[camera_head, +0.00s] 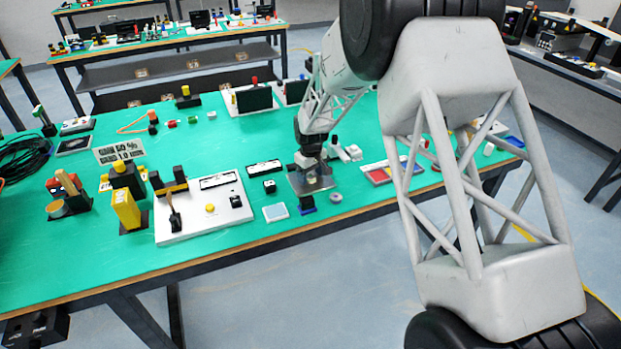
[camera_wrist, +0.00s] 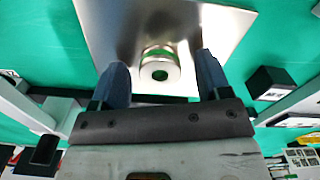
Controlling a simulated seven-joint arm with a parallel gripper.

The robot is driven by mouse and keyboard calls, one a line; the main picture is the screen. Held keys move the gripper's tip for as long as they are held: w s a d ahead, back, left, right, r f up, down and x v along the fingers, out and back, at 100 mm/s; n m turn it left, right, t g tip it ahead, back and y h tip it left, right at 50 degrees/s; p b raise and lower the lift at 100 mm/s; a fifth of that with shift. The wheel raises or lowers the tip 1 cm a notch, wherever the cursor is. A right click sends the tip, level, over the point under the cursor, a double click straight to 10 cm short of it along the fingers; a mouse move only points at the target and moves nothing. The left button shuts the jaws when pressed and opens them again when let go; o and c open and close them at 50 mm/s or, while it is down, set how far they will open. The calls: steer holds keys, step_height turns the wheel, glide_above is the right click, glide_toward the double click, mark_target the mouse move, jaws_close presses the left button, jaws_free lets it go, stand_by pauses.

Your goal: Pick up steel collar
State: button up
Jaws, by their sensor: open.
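The steel collar (camera_wrist: 172,69) is a short, shiny ring with a dark hole, seen from above in the wrist view. It sits on a reflective metal plate (camera_wrist: 118,25), which also shows in the head view (camera_head: 318,184). My gripper (camera_wrist: 161,64) is open, with one dark finger on each side of the collar and a visible gap to each. I cannot tell how far above the plate the fingertips are. In the head view my gripper (camera_head: 309,163) is low over the plate, and the collar cannot be made out there.
A grey ring (camera_head: 336,197) and a small dark blue block (camera_head: 307,204) lie just in front of the plate. A light-blue pad (camera_head: 275,212) and a white panel (camera_head: 205,208) are to the left, and a colored tray (camera_head: 380,173) is to the right.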

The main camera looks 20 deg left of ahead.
mark_target(311, 175)
steer(key=shift+c, duration=0.4)
steer(key=c, duration=1)
steer(key=shift+c, duration=0.2)
step_height(311, 175, up, 10)
stand_by(0.5)
